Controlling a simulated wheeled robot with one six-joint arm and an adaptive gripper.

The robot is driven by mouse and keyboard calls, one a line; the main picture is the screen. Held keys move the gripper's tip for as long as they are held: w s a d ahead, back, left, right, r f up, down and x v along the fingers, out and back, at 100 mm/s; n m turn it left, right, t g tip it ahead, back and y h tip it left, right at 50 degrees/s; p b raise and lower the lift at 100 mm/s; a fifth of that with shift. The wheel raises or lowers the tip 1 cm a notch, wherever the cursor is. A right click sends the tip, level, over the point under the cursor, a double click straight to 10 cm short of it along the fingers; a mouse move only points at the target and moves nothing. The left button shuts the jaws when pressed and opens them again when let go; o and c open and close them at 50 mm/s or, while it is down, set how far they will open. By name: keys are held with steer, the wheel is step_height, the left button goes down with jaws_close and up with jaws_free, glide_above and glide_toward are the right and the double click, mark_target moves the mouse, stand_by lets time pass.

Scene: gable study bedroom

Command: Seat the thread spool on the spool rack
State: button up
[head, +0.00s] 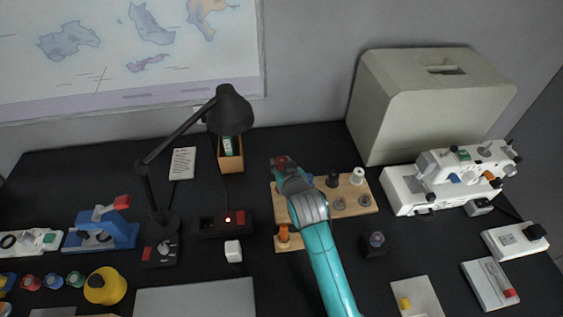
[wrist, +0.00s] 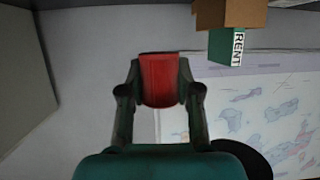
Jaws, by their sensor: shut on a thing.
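A red thread spool (wrist: 160,80) is held between the two fingers of my gripper (wrist: 160,92) in the wrist view. In the head view only a bit of red (head: 281,160) shows at the tip of my gripper (head: 285,167). The spool rack (head: 352,210) is a light wooden board on the black desk. It carries a white spool (head: 357,175), a dark spool (head: 333,180) and an orange spool (head: 284,233). Two grey round seats show bare at its right front. My gripper is over the rack's back left; my arm hides the rack's middle.
A black desk lamp (head: 230,110) and a wooden box (head: 231,160) stand back left. A large beige case (head: 425,105) and a white sewing machine (head: 455,180) stand right. A dark small holder (head: 375,243) sits right of my arm. A black power strip (head: 222,223) lies left of the rack.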

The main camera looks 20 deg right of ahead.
steer(key=shift+f, duration=2.5)
steer(key=shift+f, duration=1.15)
steer(key=o, duration=1.1)
step_height(320, 180, up, 10)
steer(key=shift+f, duration=0.25)
steer(key=shift+r, duration=0.3)
steer(key=shift+s, duration=0.1)
